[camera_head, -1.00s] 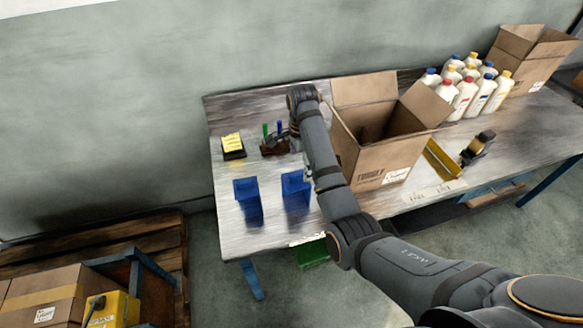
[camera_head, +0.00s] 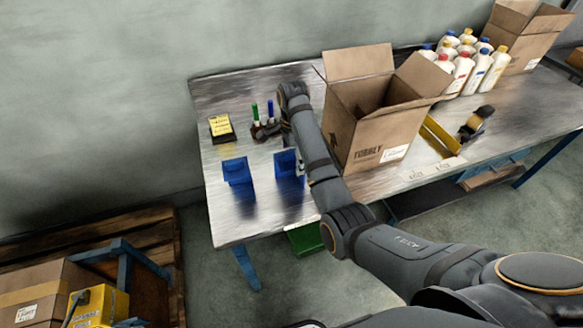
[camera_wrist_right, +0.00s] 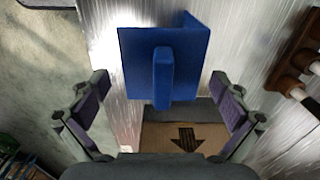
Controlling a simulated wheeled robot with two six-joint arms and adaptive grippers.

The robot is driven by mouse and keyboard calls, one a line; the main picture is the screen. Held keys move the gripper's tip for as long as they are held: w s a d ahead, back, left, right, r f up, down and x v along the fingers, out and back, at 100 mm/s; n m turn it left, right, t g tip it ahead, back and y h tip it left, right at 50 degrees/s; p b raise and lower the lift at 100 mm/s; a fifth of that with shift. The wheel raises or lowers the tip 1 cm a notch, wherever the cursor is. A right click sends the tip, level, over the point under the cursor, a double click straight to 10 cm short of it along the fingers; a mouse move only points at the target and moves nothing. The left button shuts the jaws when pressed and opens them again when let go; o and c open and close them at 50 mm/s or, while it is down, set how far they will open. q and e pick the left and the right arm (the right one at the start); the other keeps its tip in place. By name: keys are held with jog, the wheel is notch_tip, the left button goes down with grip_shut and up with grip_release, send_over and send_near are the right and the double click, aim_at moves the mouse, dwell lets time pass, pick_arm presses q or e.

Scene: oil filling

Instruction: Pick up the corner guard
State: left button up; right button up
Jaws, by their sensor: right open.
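Two blue corner guards stand on the worktable (camera_head: 225,220). The left one (camera_head: 238,172) stands clear, and the right one (camera_head: 287,163) is beside my right arm, which partly covers it. In the right wrist view a blue corner guard (camera_wrist_right: 135,65), with a raised upright rib on its face, lies ahead of my right gripper (camera_wrist_right: 162,88). The gripper is open, one finger on each side of the rib's line. I see no contact with the guard. In the head view my right gripper is mostly hidden by its arm. My left gripper is not in view.
An open cardboard box (camera_head: 365,125) stands right of my arm. A pen holder (camera_head: 265,130) and a yellow-topped pad (camera_head: 221,127) lie behind the guards. Several white bottles (camera_head: 462,68), a yellow tray (camera_head: 440,137) and a tape dispenser (camera_head: 477,122) are farther right. The table's front-left area is bare.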

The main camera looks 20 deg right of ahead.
jog(key=shift+w+f, duration=0.15)
jog(key=shift+f, duration=0.8)
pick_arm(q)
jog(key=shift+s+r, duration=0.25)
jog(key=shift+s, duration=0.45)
pick_arm(e)
jog(key=c, duration=1.3)
